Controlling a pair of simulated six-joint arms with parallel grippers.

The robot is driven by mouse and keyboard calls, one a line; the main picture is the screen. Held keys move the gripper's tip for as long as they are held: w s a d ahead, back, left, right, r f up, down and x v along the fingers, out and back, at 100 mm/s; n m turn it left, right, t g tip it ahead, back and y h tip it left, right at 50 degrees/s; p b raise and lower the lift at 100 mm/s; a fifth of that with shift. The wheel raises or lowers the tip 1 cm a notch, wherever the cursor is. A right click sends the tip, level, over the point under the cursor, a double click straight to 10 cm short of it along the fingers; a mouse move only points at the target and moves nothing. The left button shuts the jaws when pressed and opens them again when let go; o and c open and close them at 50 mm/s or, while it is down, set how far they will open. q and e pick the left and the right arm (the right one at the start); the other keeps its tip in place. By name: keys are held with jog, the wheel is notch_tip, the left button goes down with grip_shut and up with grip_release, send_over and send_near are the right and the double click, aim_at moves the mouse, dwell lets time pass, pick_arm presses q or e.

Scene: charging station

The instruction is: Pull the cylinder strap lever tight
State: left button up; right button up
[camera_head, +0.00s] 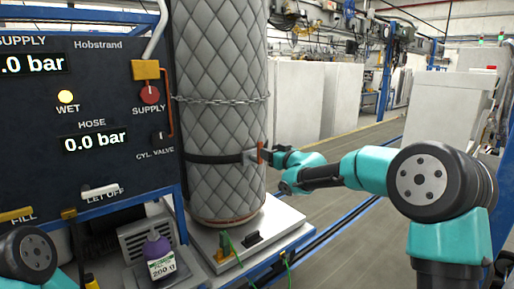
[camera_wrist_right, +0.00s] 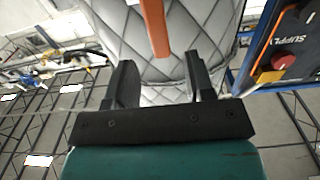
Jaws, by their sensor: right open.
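The tall cylinder (camera_head: 218,110) wears a grey quilted jacket and stands upright on a pale scale plate. A black strap (camera_head: 210,159) runs around its lower part to a metal buckle (camera_head: 249,157). The orange strap lever (camera_head: 261,153) sticks out at the buckle's right side; in the right wrist view it is an orange bar (camera_wrist_right: 154,25). My right gripper (camera_head: 268,153) is at the lever from the right. In the wrist view my right gripper (camera_wrist_right: 160,72) is open, with the bar's end ahead of and between its fingers; contact is unclear. My left gripper is out of view.
A chain (camera_head: 220,100) circles the cylinder higher up. A dark control panel (camera_head: 80,120) with a red supply knob (camera_head: 150,93) stands at left. The aisle floor at right is clear beyond my arm.

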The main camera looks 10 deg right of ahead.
jog(key=x, duration=0.8)
grip_shut()
dwell(0.4)
